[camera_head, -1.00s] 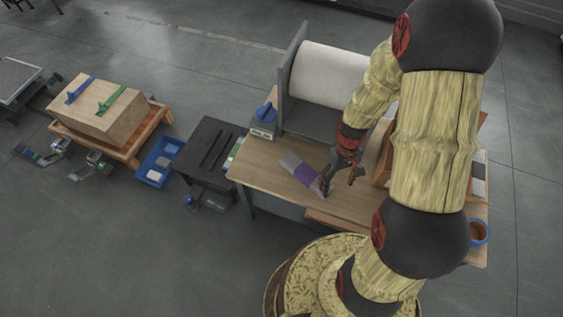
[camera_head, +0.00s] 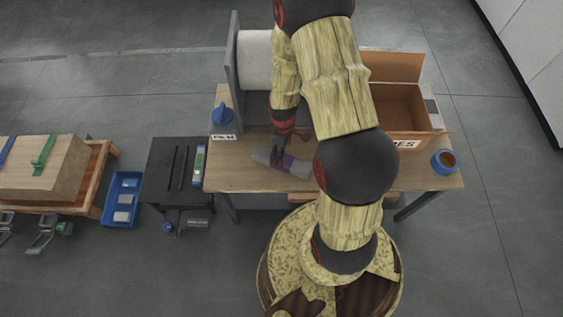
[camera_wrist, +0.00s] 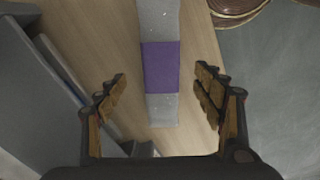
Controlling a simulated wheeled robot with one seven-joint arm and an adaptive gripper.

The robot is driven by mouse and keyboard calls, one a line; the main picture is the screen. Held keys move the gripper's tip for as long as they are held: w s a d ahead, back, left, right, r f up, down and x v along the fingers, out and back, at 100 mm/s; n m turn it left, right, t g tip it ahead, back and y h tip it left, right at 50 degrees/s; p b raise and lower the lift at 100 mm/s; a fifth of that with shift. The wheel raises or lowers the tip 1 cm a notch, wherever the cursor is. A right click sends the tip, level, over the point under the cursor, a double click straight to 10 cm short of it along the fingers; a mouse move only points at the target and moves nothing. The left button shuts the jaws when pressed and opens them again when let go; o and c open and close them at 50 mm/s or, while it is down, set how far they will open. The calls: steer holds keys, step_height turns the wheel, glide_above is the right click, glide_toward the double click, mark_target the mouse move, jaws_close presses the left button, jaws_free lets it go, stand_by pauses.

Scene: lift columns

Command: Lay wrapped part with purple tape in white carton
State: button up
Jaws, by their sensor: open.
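The wrapped part (camera_head: 288,163) is a long grey piece with a purple tape band, lying flat on the wooden table. In the wrist view the part (camera_wrist: 161,110) runs up the picture between my gripper's fingers, its near end showing, its far end cut off. My gripper (camera_wrist: 161,75) is open, with a finger on each side of the part and a gap at both sides. In the head view my gripper (camera_head: 282,152) is over the part. I see no clearly white carton; an open brown carton (camera_head: 396,108) with a white lettered strip stands at the table's right, partly behind my arm.
A white roll (camera_head: 255,60) in a grey stand is at the table's back left, with a blue knob (camera_head: 222,113) near it. A blue-rimmed round container (camera_head: 445,161) is at the right edge. A black stand (camera_head: 177,165) is left of the table.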

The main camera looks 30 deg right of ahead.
mark_target(293, 165)
step_height(293, 165, down, 6)
steer(key=shift+a+b, duration=0.1)
steer(key=shift+b, duration=0.9)
steer(key=shift+c, duration=1.2)
steer(key=c, duration=1.5)
steer(key=shift+w+r, duration=0.1)
jaws_close()
